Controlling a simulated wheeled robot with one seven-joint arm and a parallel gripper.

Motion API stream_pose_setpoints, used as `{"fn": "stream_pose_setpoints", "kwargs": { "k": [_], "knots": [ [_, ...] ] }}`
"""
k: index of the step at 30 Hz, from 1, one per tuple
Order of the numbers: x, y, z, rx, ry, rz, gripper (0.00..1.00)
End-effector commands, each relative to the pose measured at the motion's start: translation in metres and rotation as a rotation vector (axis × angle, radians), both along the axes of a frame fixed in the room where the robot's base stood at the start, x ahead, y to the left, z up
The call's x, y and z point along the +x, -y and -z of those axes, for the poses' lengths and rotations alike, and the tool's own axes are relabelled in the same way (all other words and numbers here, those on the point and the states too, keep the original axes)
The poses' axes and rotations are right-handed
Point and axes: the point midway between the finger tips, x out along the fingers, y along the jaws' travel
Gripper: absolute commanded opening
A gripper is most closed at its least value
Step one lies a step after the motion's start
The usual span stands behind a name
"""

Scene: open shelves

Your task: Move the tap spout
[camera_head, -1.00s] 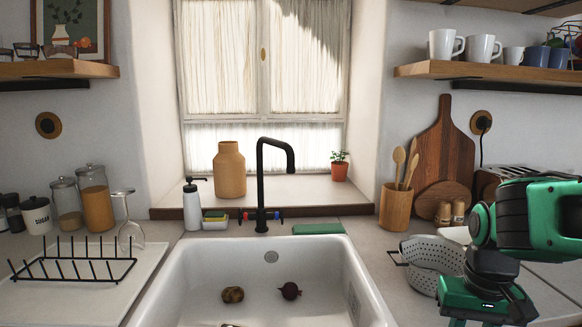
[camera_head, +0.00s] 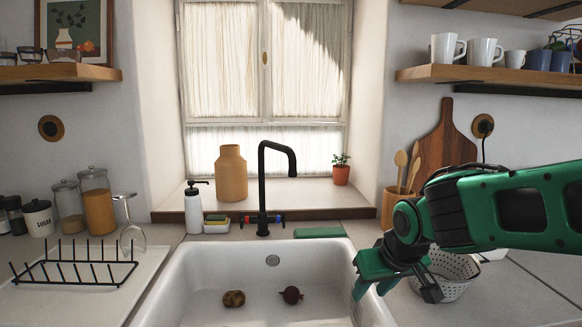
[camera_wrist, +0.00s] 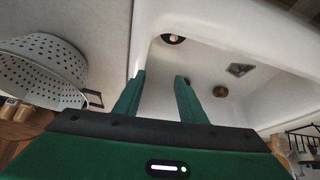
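The black tap spout (camera_head: 276,146) rises behind the sink and arches over to the right, its tip above the basin's back edge. Red and blue tap handles (camera_head: 249,219) sit at its base. My green gripper (camera_head: 368,294) is over the right rim of the white sink (camera_head: 205,262), well to the right of and in front of the spout. In the wrist view my two fingers (camera_wrist: 160,82) are apart with nothing between them. The spout does not show in the wrist view.
A potato (camera_head: 234,299) and a beetroot (camera_head: 291,295) lie in the sink. A white colander (camera_head: 455,272) stands right of it, partly behind my arm. A soap dispenser (camera_head: 193,208) and sponge holder (camera_head: 216,224) stand left of the tap; a green cloth (camera_head: 319,232) lies right.

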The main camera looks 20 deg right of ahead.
Motion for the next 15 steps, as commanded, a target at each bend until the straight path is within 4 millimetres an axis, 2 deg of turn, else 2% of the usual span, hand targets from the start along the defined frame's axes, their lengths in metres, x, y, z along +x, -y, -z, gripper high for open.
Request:
{"fn": "stream_pose_setpoints", "kwargs": {
  "k": [1, 3, 6, 10, 15],
  "knots": [
    [0.024, -0.016, -0.010, -0.005, 0.080, -0.042, 0.37],
    [0.056, -0.031, -0.029, -0.008, 0.204, -0.077, 0.37],
    [0.096, -0.045, -0.060, -0.010, 0.381, -0.100, 0.37],
    [0.137, -0.060, -0.110, -0.009, 0.615, -0.117, 0.37],
    [0.169, -0.077, -0.171, 0.002, 0.876, -0.138, 0.37]
  ]
}}
